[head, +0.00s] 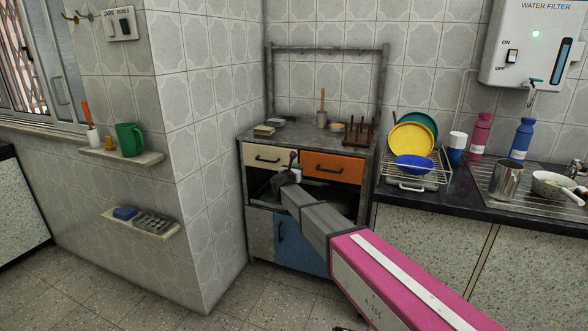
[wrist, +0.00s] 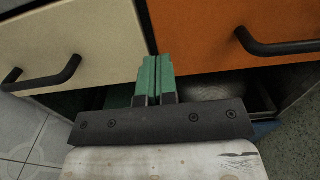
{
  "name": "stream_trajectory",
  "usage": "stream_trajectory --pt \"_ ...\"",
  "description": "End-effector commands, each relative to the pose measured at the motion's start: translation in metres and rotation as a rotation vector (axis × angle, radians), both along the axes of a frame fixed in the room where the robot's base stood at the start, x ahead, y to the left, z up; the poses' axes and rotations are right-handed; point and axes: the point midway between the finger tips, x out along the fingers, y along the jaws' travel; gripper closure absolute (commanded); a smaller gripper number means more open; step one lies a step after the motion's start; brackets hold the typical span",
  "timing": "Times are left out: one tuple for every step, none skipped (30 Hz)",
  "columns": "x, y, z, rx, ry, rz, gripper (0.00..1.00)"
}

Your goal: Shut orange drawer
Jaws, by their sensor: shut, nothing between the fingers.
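The orange drawer (head: 334,165) is at the upper right of the grey metal cabinet, with a dark bar handle. Its front looks about level with the cream drawer (head: 256,158) to its left, but I cannot tell whether a small gap stays behind it. In the wrist view the orange front (wrist: 215,30) fills the upper right. My gripper (head: 284,178) is in front of the cabinet, low between the two drawers. Its green fingers (wrist: 154,68) are together and empty, near the orange front's lower left corner. I cannot tell whether they touch it.
An open shelf space lies below the drawers, above a blue door (head: 296,250). A wooden peg rack (head: 360,134) and small items stand on the cabinet top. A dish rack (head: 412,178) sits on the counter to the right. A tiled wall corner stands close on the left.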

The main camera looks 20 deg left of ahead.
Motion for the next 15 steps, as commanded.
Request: stream_trajectory --pt "-0.004 -0.006 0.0 0.0 0.0 -0.001 1.0" --pt "-0.006 -0.008 0.0 0.0 0.0 -0.001 1.0" --pt "-0.015 -0.006 0.0 0.0 0.0 0.001 1.0" --pt "-0.021 -0.006 0.0 0.0 0.0 0.001 1.0" --pt "-0.026 -0.005 0.0 0.0 0.0 0.0 1.0" --pt "-0.034 -0.005 0.0 0.0 0.0 0.0 1.0" --pt "-0.039 -0.004 0.0 0.0 0.0 0.001 1.0" --pt "-0.045 -0.003 0.0 0.0 0.0 0.001 1.0" --pt "-0.053 -0.003 0.0 0.0 0.001 0.001 1.0" --pt "-0.059 -0.003 0.0 0.0 0.001 0.001 1.0" --pt "-0.065 -0.002 0.0 0.0 0.001 0.001 1.0" --pt "-0.073 -0.001 0.0 0.0 0.0 0.001 1.0" --pt "-0.078 -0.001 0.0 0.0 0.001 0.001 1.0" --pt "-0.083 0.0 0.001 0.0 0.001 0.001 1.0" --pt "-0.089 0.0 0.0 0.0 0.001 0.001 1.0"
